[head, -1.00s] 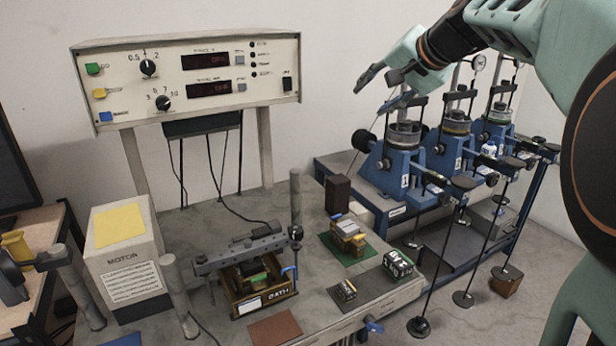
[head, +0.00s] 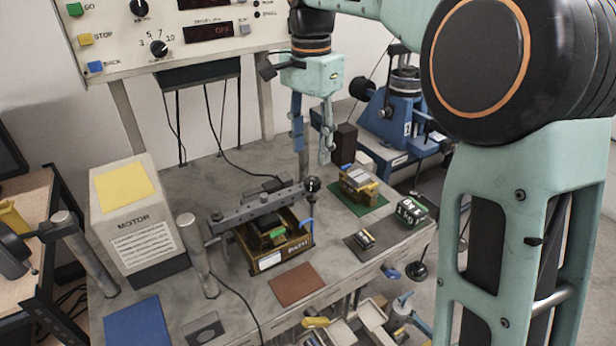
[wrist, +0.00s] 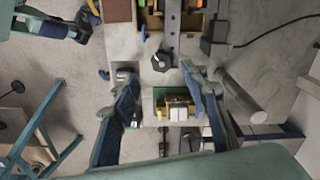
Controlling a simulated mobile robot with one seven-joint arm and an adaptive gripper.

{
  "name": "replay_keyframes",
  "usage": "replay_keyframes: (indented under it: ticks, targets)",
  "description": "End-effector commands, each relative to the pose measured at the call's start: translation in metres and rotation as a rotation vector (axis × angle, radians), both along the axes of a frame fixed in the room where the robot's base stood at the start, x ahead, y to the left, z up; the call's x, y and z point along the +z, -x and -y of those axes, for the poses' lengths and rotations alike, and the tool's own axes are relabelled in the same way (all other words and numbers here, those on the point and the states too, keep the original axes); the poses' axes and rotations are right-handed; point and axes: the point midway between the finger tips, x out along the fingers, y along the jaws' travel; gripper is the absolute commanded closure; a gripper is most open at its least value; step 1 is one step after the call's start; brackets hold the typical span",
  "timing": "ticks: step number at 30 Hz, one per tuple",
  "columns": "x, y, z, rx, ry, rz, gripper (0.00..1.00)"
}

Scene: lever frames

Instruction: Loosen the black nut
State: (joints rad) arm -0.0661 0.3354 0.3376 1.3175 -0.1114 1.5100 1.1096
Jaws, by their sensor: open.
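The black nut (head: 312,184) sits at the right end of a grey clamping bar (head: 258,206) that crosses over the brass-coloured box. In the wrist view the black nut (wrist: 162,61) is a dark knob with a hole-like centre, just beyond the fingertips. My gripper (head: 311,150) points down above the nut in the head view, its two fingers spread and empty. In the wrist view my gripper (wrist: 160,85) shows its fingers apart, with the nut lying between their lines. The fingers do not appear to touch the nut.
A grey motor box (head: 140,220) and upright posts stand at the left. A green mat (head: 372,208) with a small brass device and a green-black block (head: 411,211) lie to the right. A brown pad (head: 297,284) lies in front. Blue stands (head: 388,125) are behind.

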Motion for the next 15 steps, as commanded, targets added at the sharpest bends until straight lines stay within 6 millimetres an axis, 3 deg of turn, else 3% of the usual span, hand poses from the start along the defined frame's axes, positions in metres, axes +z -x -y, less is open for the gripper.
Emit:
replay_keyframes:
  ticks: [7, 15]
  targets:
    - [-0.050, 0.000, 0.001, 0.001, 0.001, -0.002, 0.59]
    - [-0.077, 0.000, 0.000, 0.000, -0.002, 0.001, 0.59]
